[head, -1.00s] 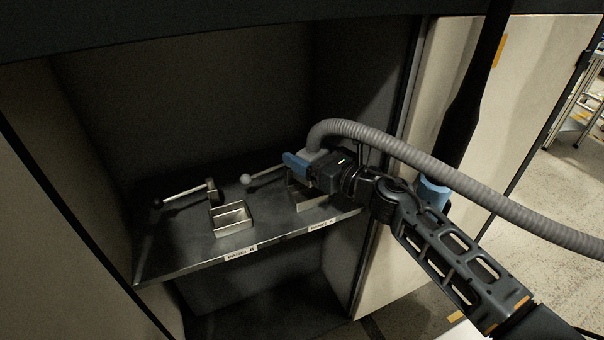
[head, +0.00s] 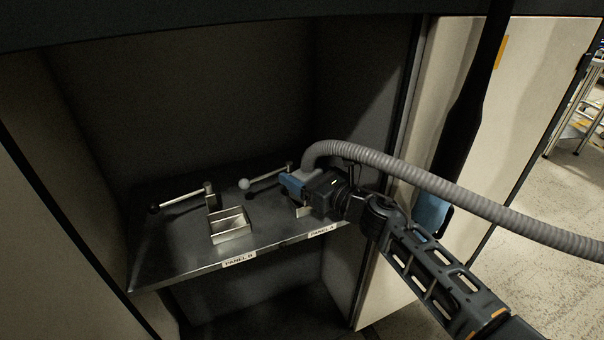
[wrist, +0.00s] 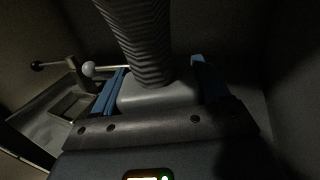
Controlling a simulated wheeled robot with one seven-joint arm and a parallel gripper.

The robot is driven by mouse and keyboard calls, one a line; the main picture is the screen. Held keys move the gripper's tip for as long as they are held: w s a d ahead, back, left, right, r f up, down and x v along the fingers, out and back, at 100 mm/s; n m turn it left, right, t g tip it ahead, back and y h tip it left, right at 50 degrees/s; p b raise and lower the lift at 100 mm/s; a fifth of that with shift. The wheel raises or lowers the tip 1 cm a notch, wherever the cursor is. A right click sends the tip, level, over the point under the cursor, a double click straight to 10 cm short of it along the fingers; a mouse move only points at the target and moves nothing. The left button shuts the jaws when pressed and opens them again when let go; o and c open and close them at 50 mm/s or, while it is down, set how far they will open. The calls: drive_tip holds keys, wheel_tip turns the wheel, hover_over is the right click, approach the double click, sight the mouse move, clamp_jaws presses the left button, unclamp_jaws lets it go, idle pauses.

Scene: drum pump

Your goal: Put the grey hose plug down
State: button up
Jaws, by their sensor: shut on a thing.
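The grey hose plug (wrist: 158,90) is between the two blue fingers of my gripper (wrist: 155,82) in the wrist view, with the ribbed grey hose (wrist: 145,40) rising from it. In the head view my gripper (head: 293,184) is shut on the plug at the right end of the metal shelf (head: 180,262), by the panel A label (head: 321,232). The plug is mostly hidden there by the gripper. Whether its underside touches the shelf or a socket is hidden.
An open square metal socket (head: 230,225) stands on the shelf behind the panel B label (head: 239,260). A black-knobbed lever (head: 180,200) and a white-knobbed lever (head: 265,177) are behind it. The hose (head: 440,180) trails right over my arm. Cabinet walls enclose the shelf.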

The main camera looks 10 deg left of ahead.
drive_tip(key=o, duration=1.1)
drive_tip(key=shift+f, duration=0.15)
drive_tip(key=shift+o, duration=0.2)
drive_tip(key=shift+r, duration=0.25)
drive_tip(key=shift+d+r+p, duration=0.15)
drive_tip(key=shift+p, duration=0.3)
drive_tip(key=p+v, duration=0.2)
drive_tip(key=v, duration=0.9)
drive_tip(key=shift+s+d, duration=0.25)
drive_tip(key=shift+d, duration=0.05)
